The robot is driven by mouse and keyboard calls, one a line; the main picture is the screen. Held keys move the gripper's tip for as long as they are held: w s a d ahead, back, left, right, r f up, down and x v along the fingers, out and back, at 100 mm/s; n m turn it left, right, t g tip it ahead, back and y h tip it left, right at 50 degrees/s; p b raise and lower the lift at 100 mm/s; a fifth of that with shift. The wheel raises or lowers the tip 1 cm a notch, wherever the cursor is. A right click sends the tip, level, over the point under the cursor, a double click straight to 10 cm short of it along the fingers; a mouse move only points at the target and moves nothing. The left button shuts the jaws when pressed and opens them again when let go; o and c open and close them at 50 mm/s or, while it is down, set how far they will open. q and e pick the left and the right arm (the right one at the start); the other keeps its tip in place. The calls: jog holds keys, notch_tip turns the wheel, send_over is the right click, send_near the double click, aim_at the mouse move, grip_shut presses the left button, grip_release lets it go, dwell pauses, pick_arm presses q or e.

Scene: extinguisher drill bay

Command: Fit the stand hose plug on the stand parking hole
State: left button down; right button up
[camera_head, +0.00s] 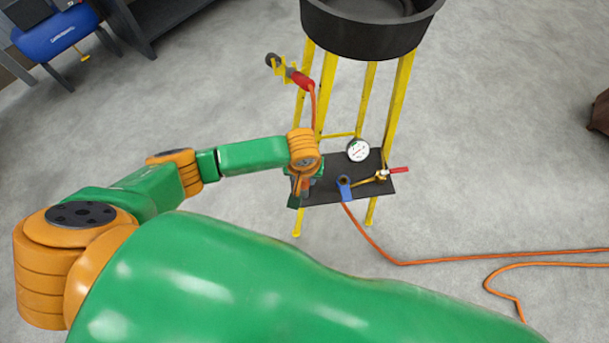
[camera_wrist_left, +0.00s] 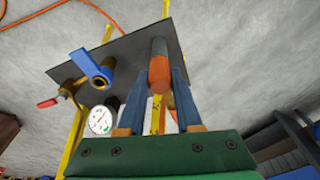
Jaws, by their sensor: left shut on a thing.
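My left gripper (camera_head: 298,195) is at the left end of the stand's black shelf (camera_head: 325,192). In the left wrist view its two blue fingers (camera_wrist_left: 158,100) are shut on a plug-like piece (camera_wrist_left: 160,73) with an orange band and a grey-brown end, which I take for the stand hose plug. The grey end lies over the shelf in that view; I cannot tell whether it touches. An orange hose (camera_head: 314,108) runs down from a red-handled nozzle (camera_head: 301,80) toward the gripper. I cannot make out the parking hole. My right gripper is not in view.
The shelf carries a blue lever valve (camera_head: 345,190), a dial gauge (camera_head: 358,150) and a red-handled brass valve (camera_head: 398,170). Yellow legs (camera_head: 398,95) hold a black pan (camera_head: 370,35) above. Another orange hose (camera_head: 450,260) crosses the floor. A blue tank (camera_head: 55,35) stands upper left.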

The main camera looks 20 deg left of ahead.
pick_arm(q)
jog(key=c, duration=0.5)
grip_release()
